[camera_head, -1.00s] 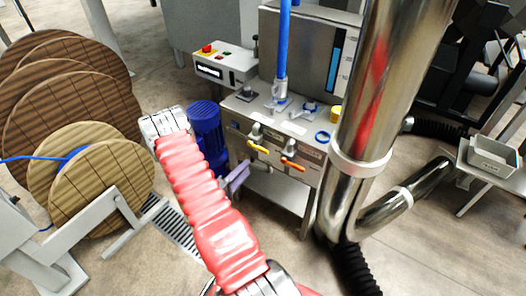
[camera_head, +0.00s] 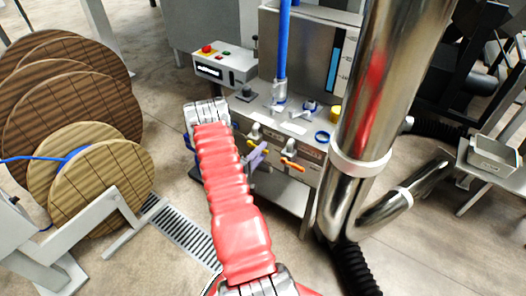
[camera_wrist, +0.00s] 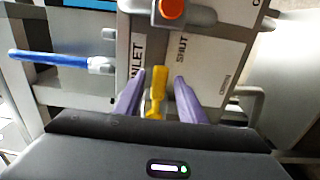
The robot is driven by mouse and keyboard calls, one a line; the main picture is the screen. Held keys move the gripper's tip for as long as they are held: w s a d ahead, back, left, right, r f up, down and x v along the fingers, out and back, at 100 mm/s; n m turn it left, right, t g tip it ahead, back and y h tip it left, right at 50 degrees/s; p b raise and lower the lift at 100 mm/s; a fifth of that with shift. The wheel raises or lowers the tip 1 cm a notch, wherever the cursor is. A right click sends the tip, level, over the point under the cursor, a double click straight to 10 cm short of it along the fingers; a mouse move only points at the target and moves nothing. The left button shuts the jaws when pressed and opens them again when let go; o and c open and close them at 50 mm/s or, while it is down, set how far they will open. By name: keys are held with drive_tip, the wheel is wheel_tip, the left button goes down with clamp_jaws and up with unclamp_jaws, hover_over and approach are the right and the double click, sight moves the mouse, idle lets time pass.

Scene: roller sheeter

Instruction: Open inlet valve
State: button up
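A yellow lever handle (camera_wrist: 158,88) stands by a label reading INLET (camera_wrist: 138,57) in the wrist view. My gripper (camera_wrist: 158,78) has its two purple fingers spread, one on each side of the yellow handle. Gaps show between the handle and the fingers. In the head view my gripper (camera_head: 258,155) is at the front of the steel machine, and its fingers partly hide the yellow handle. An orange lever handle (camera_head: 292,165) is just to its right. A panel marked SHUT (camera_wrist: 181,50) lies right of the yellow handle in the wrist view.
A large shiny pipe (camera_head: 380,100) stands close at the right of the machine. A control box (camera_head: 225,65) is at its upper left. Wooden cable reels (camera_head: 100,185) stand to the left. A blue hose (camera_head: 283,40) rises from the machine's top.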

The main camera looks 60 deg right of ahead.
drive_tip(key=shift+s+d, duration=0.1)
drive_tip(key=shift+d, duration=0.65)
drive_tip(key=shift+c, duration=0.2)
clamp_jaws()
